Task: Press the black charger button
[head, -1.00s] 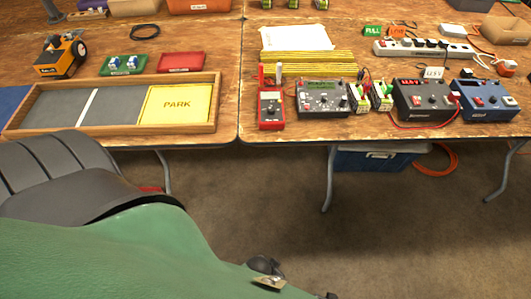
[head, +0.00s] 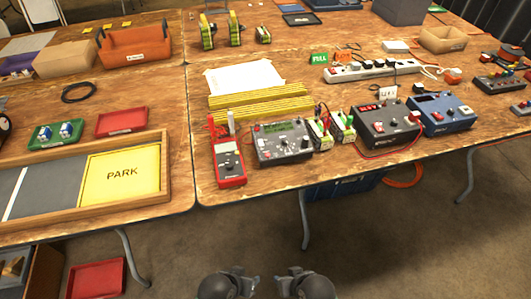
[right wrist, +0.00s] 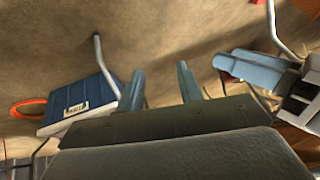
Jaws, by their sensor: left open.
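The black charger (head: 388,124) stands near the front edge of the right-hand table in the head view. It has a red display and small coloured controls on its top; which is the button is too small to tell. My left gripper (head: 249,284) is at the bottom of the head view, over the floor in front of the table, well short of the charger. It is open and empty. My right gripper shows in the right wrist view (right wrist: 160,72) with its two fingers apart and nothing between them. The charger is not visible in that view.
A blue charger (head: 443,113) stands right of the black one. Small batteries (head: 342,129), a grey meter box (head: 283,143) and a red multimeter (head: 228,162) stand left. A power strip (head: 372,71) lies behind. A blue cooler (right wrist: 82,104) is under the table.

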